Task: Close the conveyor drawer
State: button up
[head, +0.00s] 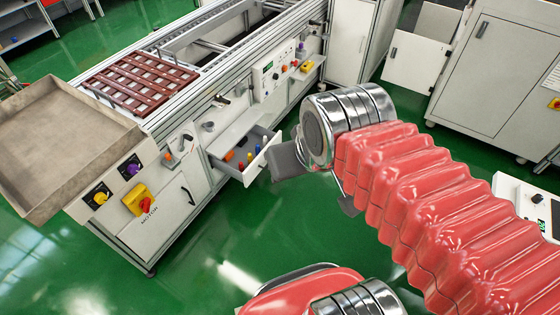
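The conveyor drawer (262,160) is pulled out from the front of the conveyor (230,106). It is white, and several small coloured items, orange, blue and yellow, lie inside. My gripper (283,163) is a grey shape at the end of my red, ribbed arm. It overlaps the drawer's right front corner in the head view. I cannot tell whether it touches the drawer front. The fingertips are not clear, and part of the drawer front is hidden behind the gripper.
A metal tray (118,150) sticks out at the conveyor's left end beside a brown rack (140,80). Knobs and a yellow switch box (137,200) are on the front panel. A white cabinet (500,75) with an open door (414,65) stands at right. Green floor in front is clear.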

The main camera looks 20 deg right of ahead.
aim_at(247, 150)
jog(key=z, duration=0.15)
jog(key=i, duration=1)
jog(key=z, duration=1.55)
jog(key=k, duration=0.9)
